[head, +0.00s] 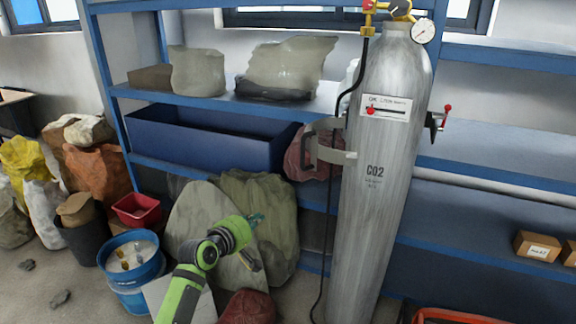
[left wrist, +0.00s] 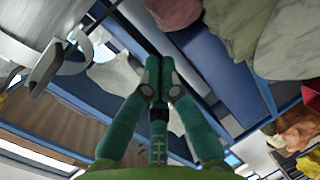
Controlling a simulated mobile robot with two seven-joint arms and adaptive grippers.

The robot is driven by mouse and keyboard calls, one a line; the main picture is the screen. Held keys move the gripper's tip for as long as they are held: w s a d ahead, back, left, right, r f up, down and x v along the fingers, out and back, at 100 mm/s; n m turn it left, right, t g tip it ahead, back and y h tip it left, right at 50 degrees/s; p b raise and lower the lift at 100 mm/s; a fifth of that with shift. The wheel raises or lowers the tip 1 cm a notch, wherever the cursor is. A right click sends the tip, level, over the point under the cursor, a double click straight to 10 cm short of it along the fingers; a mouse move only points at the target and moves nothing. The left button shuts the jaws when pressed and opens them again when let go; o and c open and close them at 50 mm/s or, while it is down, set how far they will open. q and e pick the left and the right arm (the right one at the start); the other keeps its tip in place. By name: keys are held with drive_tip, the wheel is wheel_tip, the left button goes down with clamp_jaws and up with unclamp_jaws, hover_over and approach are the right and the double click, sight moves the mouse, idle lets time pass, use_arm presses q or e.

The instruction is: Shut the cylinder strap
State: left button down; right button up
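The tall grey CO2 cylinder (head: 378,190) stands upright in front of the blue shelving. A light grey strap (head: 338,157) with a dark handle (head: 310,150) sticks out from the cylinder's left side, swung away from its front. A dark clamp with a red knob (head: 440,118) sits at the cylinder's right side. My left gripper (head: 258,218) is low and left of the cylinder, apart from the strap. In the left wrist view its teal fingertips (left wrist: 160,68) are together with nothing visible between them. A curved grey piece, seemingly the strap (left wrist: 45,72), shows at upper left there. My right gripper is out of view.
Large sacks (head: 262,205) lean behind my left gripper. A blue bin (head: 210,140) sits on the shelf left of the cylinder. A black hose (head: 328,230) hangs along the cylinder's left side. A blue drum (head: 132,268) stands at lower left.

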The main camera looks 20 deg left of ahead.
use_arm(q)
wheel_tip(320, 180, up, 17)
drive_tip(key=s+n+t+h, duration=0.1)
drive_tip(key=n+t, duration=0.1)
drive_tip(key=t, duration=0.1)
drive_tip(key=w+d+p, duration=0.3)
drive_tip(key=w+d, duration=0.2)
drive_tip(key=w, duration=0.5)
drive_tip(key=shift+d, duration=0.25)
drive_tip(key=shift+w+f, duration=0.1)
